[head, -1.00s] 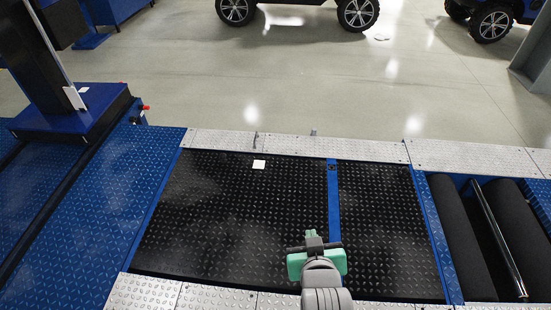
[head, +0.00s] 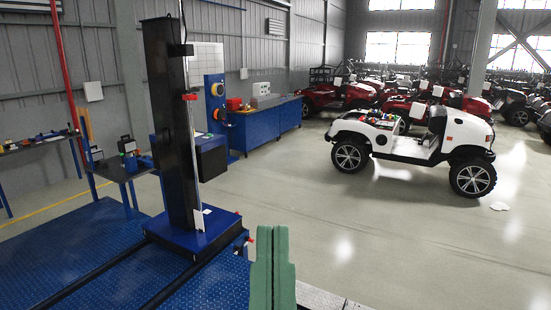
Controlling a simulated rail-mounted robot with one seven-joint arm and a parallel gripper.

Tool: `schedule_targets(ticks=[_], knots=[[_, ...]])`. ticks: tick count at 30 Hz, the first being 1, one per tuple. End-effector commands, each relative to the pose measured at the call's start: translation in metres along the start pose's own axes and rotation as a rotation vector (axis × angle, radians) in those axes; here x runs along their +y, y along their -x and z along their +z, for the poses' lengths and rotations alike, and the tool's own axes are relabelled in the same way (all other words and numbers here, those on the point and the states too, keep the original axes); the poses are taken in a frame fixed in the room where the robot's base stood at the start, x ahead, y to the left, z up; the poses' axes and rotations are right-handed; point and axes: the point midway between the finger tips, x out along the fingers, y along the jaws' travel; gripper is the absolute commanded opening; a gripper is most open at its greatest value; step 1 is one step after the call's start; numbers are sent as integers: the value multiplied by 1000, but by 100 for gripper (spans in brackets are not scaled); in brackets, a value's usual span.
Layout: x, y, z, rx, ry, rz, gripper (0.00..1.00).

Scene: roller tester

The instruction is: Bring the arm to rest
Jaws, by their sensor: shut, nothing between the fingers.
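My gripper (head: 272,232) stands at the bottom middle of the head view. Its two green fingers point up and lie side by side, shut, with nothing between them. The rest of my arm is below the picture edge. The gripper appears in front of the grey floor, apart from anything else as far as I can see.
A black column (head: 170,130) on a blue base (head: 195,236) stands left of my gripper on blue tread plate (head: 75,255). Blue cabinets (head: 262,127) are behind. A white buggy (head: 415,148) stands right on open grey floor (head: 400,240).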

Motion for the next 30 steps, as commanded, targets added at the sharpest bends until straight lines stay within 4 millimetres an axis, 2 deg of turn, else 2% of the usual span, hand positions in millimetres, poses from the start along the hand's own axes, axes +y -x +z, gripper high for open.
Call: schedule_targets(ticks=[1,3,6,9,13,30], knots=[[-1,-32,-45,-1,-1,-1,0],[-1,-50,-72,-2,-3,-2,0],[-2,-71,-102,-3,-5,-3,0],[-3,-84,-120,-4,-7,-4,0],[-3,-89,-126,-4,-8,-5,0],[-3,-87,-123,-4,-8,-5,0]])
